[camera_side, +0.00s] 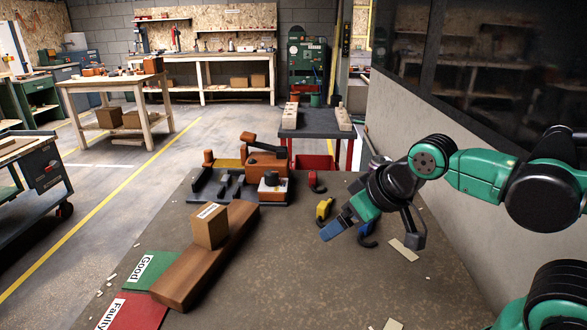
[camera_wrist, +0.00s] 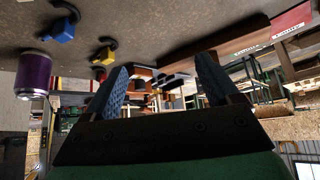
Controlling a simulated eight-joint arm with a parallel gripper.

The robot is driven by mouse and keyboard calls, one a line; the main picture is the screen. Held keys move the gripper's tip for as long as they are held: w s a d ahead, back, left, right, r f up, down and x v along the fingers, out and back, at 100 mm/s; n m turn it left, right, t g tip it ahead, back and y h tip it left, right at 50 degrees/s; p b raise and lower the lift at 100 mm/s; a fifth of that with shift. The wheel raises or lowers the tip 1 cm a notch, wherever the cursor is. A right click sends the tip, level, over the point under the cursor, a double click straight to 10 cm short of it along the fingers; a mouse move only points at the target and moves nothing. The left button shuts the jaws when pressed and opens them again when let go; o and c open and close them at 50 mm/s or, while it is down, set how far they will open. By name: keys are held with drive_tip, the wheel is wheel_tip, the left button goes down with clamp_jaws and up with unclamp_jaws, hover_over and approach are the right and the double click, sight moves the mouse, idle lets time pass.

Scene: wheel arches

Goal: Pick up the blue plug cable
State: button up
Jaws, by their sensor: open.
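The blue plug cable (camera_side: 366,230) lies on the brown table, partly hidden by my arm in the side view. Its blue plug and dark cable show at the upper left of the wrist view (camera_wrist: 62,29). My gripper (camera_side: 329,233) is above the table, a little left of the blue plug in the side view. In the wrist view my gripper (camera_wrist: 165,75) has its two blue fingers wide apart with nothing between them. The blue plug is outside the fingers, off to the left there.
A yellow plug (camera_side: 324,209) and a red plug (camera_side: 313,180) lie nearby. A purple can (camera_wrist: 33,76) shows in the wrist view. A wooden board (camera_side: 205,262) carries a box (camera_side: 210,226), beside the green Good (camera_side: 150,268) and red Faulty (camera_side: 130,312) mats. The table's front middle is clear.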

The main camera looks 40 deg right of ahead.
drive_tip(key=shift+c, duration=0.3)
idle(0.5)
drive_tip(key=w+d+f+m+g+h, duration=0.2)
drive_tip(key=d+f+m+g+h, duration=0.1)
drive_tip(key=m, duration=0.3)
drive_tip(key=w+d+f+m+g+h, duration=0.3)
drive_tip(key=d+m+h, duration=0.1)
drive_tip(key=m+h, duration=0.1)
drive_tip(key=w+d+f+m+g+h, duration=0.3)
drive_tip(key=d+m+h, duration=0.1)
drive_tip(key=m, duration=0.3)
drive_tip(key=shift+w+f+m+h, duration=0.1)
drive_tip(key=shift+w+m+h, duration=0.05)
drive_tip(key=shift+m+h, duration=0.2)
drive_tip(key=shift+s+d+f+m+g+h, duration=0.2)
drive_tip(key=shift+f+m+g, duration=0.25)
drive_tip(key=shift+m, duration=0.3)
drive_tip(key=shift+x, duration=2.7)
drive_tip(key=shift+c, duration=0.2)
